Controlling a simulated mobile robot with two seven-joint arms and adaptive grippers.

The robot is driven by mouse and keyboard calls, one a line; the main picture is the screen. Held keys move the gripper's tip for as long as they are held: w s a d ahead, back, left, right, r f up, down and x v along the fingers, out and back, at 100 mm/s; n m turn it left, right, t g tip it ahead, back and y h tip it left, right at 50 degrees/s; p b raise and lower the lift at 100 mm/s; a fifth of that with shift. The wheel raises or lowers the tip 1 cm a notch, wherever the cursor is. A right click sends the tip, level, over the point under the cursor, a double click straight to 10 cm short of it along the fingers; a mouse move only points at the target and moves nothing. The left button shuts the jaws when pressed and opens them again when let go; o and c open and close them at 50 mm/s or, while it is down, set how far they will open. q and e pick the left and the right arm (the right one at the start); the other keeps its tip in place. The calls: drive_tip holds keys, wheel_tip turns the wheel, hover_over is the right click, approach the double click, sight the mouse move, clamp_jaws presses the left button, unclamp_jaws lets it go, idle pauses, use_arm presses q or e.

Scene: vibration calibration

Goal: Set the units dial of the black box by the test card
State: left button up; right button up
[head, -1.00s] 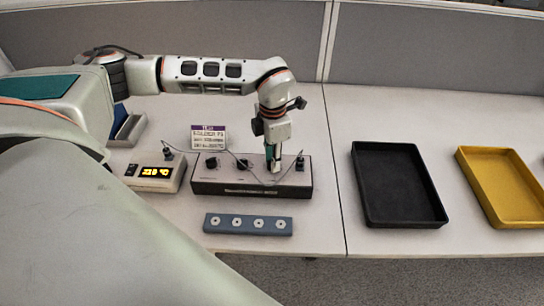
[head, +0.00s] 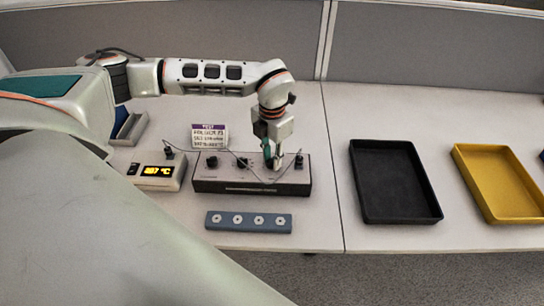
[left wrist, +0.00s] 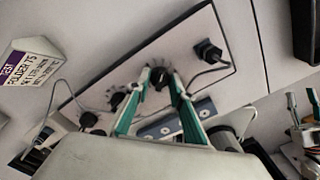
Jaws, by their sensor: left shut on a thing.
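The black box (head: 250,187) has a black front and a light top with dark dials, and stands on the table. My left gripper (head: 272,164) points down over its right part and is shut on a dial (left wrist: 160,77), the rightmost of the row. Its fingers partly hide that dial in the head view. Two other dials, a left dial (head: 211,161) and a middle dial (head: 243,162), stand free. The test card (head: 209,136), white with a purple top band, stands behind the box; its small print is too blurred to read surely.
A meter with a yellow display (head: 157,171) stands left of the box, with leads running to it. A blue-grey block with several white fittings (head: 248,222) lies in front. A black tray (head: 395,213) and a yellow tray (head: 522,212) are at the right.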

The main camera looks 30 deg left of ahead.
sight(272, 160)
use_arm(q)
drive_tip(key=o, duration=1.1)
wheel_tip(272, 160, up, 12)
idle(0.4)
